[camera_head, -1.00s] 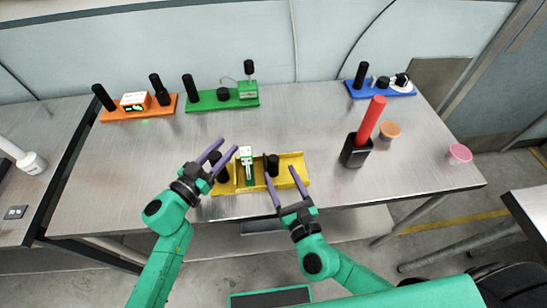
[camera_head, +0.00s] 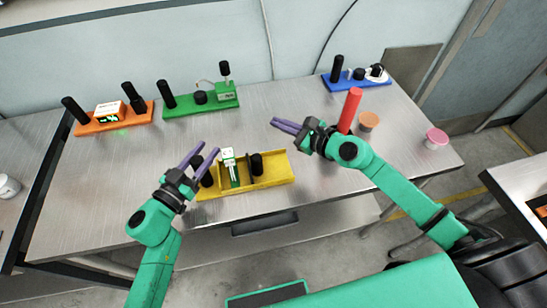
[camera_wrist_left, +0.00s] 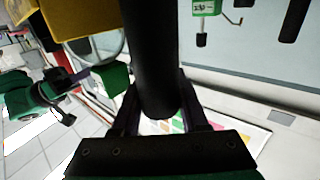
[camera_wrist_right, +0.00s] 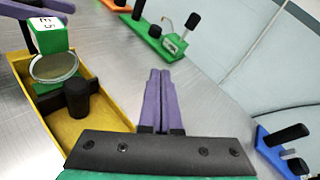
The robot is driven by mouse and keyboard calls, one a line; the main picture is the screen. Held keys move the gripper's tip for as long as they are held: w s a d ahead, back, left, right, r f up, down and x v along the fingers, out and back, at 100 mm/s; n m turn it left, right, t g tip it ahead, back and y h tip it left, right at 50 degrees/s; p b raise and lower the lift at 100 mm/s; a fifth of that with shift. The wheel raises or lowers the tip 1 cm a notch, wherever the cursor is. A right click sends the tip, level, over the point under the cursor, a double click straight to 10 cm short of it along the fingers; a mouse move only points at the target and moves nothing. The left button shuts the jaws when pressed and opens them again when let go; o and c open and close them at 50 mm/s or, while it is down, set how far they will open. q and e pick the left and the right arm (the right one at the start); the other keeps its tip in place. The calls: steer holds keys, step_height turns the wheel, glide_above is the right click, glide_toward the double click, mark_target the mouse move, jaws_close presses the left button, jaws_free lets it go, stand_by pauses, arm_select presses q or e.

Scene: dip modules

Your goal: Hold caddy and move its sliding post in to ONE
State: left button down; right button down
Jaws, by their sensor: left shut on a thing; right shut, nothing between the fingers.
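The yellow caddy (camera_head: 270,178) is a long tray near the table's front edge. A black upright handle (camera_head: 206,176) stands at its left end; my left gripper (camera_head: 210,148) is shut around this handle, a dark cylinder (camera_wrist_left: 152,60) in the left wrist view. A green module with a white top (camera_head: 229,158) stands upright in the caddy. The sliding post (camera_head: 257,163), short and black, stands right of it; it also shows in the right wrist view (camera_wrist_right: 76,100). My right gripper (camera_head: 276,124) is shut and empty, behind and right of the caddy. The ONE mark is not readable.
Behind stand an orange station (camera_head: 115,120), a green station (camera_head: 201,103) and a blue station (camera_head: 357,80). A red rod (camera_head: 350,110) stands right of my right gripper, its holder mostly hidden. Orange (camera_head: 369,121) and pink (camera_head: 436,138) tubs are further right. Table behind the caddy is clear.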

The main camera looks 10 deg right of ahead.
mark_target(255, 162)
steer(key=s+d+r+n+g, duration=0.2)
steer(key=s+d+n+g, duration=0.3)
steer(key=s+d+g, duration=0.35)
steer(key=shift+g, duration=0.85)
steer(key=x, duration=0.6)
steer(key=a+x, duration=0.1)
steer(key=x, duration=0.2)
steer(key=shift+s+a+r, duration=0.1)
steer(key=shift+s+a, duration=0.15)
steer(key=shift+s, duration=0.1)
steer(key=a, duration=0.2)
steer(key=w+a, duration=0.1)
steer(key=shift+a+f, duration=0.35)
steer(key=shift+a, duration=0.35)
steer(key=a, duration=0.5)
